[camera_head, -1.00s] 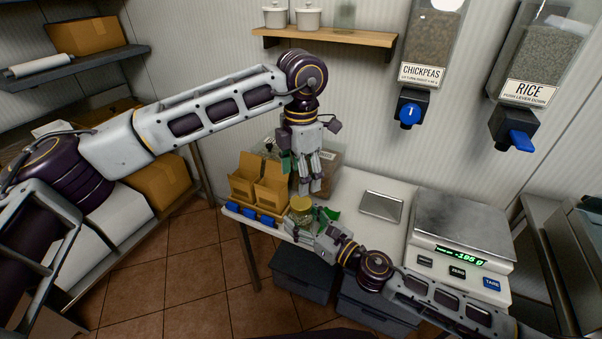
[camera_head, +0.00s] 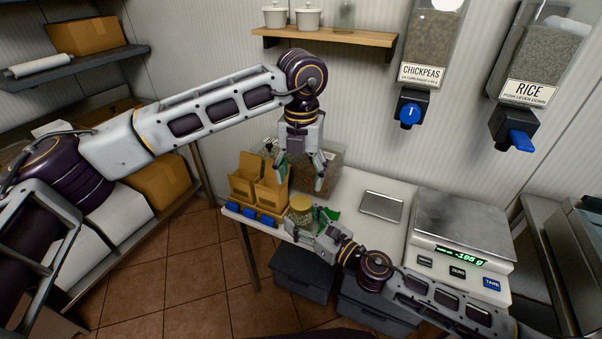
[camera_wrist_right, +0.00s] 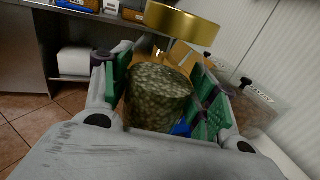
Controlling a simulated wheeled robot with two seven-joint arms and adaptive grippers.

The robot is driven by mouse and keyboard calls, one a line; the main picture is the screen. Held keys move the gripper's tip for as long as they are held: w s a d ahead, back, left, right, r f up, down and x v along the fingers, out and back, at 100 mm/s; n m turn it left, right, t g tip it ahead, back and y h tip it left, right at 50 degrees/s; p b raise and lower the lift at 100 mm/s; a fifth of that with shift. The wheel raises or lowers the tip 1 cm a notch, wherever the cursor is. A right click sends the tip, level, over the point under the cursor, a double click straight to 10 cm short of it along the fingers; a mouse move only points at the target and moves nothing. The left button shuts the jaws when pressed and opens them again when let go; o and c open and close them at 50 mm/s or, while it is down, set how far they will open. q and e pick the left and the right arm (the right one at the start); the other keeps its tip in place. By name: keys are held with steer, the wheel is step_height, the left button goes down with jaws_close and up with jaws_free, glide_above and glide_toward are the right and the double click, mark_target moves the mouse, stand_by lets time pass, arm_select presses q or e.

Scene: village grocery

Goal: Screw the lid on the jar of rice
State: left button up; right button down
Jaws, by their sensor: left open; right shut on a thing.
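The jar of rice (camera_head: 300,217) stands at the table's left front, with a gold lid (camera_head: 300,202) at its top. In the right wrist view the jar (camera_wrist_right: 158,98) is full of greenish-brown grains. The lid (camera_wrist_right: 183,22) shows above it with a gap over the grains; I cannot tell how far it is threaded. My right gripper (camera_head: 312,222) is shut on the jar's body, its green pads on both sides in the right wrist view (camera_wrist_right: 163,92). My left gripper (camera_head: 303,177) is open and empty above the lid, fingers spread and pointing down, apart from the lid.
A clear bin (camera_head: 331,158) is behind my left gripper. A metal plate (camera_head: 381,205) and a scale (camera_head: 460,222) reading -195 g are to the right. Dispensers hang on the wall.

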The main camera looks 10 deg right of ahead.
mark_target(301, 202)
arm_select(q)
steer(key=n, duration=0.6)
steer(key=shift+n, duration=0.4)
steer(key=shift+f, duration=0.15)
steer(key=shift+f, duration=3.85)
steer(key=c, duration=1.1)
steer(key=shift+o, duration=0.2)
